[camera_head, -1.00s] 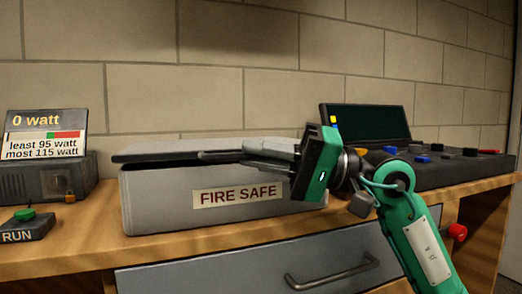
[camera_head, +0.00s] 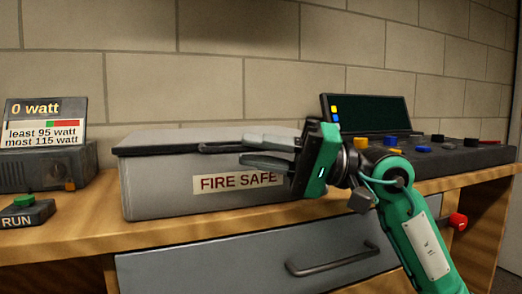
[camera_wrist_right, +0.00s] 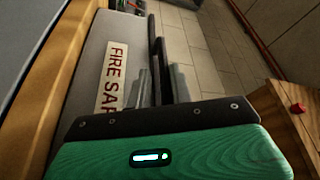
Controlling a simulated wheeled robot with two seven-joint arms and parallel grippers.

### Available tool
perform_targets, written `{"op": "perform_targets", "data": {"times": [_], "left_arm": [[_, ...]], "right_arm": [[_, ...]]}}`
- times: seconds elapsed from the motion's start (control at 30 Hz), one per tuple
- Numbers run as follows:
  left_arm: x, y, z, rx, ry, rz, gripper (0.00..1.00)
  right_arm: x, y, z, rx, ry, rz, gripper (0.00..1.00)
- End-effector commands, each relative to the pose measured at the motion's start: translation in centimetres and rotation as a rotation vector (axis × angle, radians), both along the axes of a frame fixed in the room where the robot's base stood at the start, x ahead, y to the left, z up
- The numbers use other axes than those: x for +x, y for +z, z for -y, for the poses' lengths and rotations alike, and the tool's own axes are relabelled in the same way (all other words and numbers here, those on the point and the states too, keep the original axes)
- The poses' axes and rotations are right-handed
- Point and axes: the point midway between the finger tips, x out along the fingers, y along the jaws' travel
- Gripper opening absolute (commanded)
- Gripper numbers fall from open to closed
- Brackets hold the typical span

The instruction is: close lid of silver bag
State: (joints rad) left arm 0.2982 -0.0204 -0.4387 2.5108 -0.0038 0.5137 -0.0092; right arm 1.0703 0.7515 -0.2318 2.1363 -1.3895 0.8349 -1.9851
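The silver bag (camera_head: 155,190), labelled FIRE SAFE, stands on the wooden bench; it also shows in the wrist view (camera_wrist_right: 90,75). Its grey lid (camera_head: 190,138) with a dark rim lies down along the visible front edge, with no clear gap at the left. The right end is hidden behind my gripper. A dark handle (camera_head: 220,148) sticks out at the lid's front. My right gripper (camera_head: 250,151) reaches in from the right, its fingers parted above and below the handle's level. Whether they touch it is unclear. My left gripper is out of view.
A power meter reading 0 watt (camera_head: 45,165) and a RUN button box (camera_head: 22,215) stand at the left. A dark console with a screen (camera_head: 440,155) stands behind my right arm. A drawer with a handle (camera_head: 330,262) is below the bench top.

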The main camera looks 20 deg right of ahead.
Motion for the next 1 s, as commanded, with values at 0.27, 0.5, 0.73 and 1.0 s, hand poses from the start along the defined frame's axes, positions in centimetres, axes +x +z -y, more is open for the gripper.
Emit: {"op": "perform_targets", "data": {"times": [0.27, 0.5, 0.73, 1.0], "left_arm": [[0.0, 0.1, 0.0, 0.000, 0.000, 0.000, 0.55], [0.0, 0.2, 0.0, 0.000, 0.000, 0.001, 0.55], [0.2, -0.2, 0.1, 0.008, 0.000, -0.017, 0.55], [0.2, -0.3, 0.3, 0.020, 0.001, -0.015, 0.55]], "right_arm": [[-0.1, 0.0, 0.4, 0.001, -0.002, 0.000, 0.20], [-1.1, -0.5, 3.1, 0.000, -0.002, -0.004, 0.20], [-2.4, -1.2, 6.8, 0.001, -0.004, -0.001, 0.20], [-3.9, -2.0, 10.7, 0.001, -0.001, -0.001, 0.20]]}}
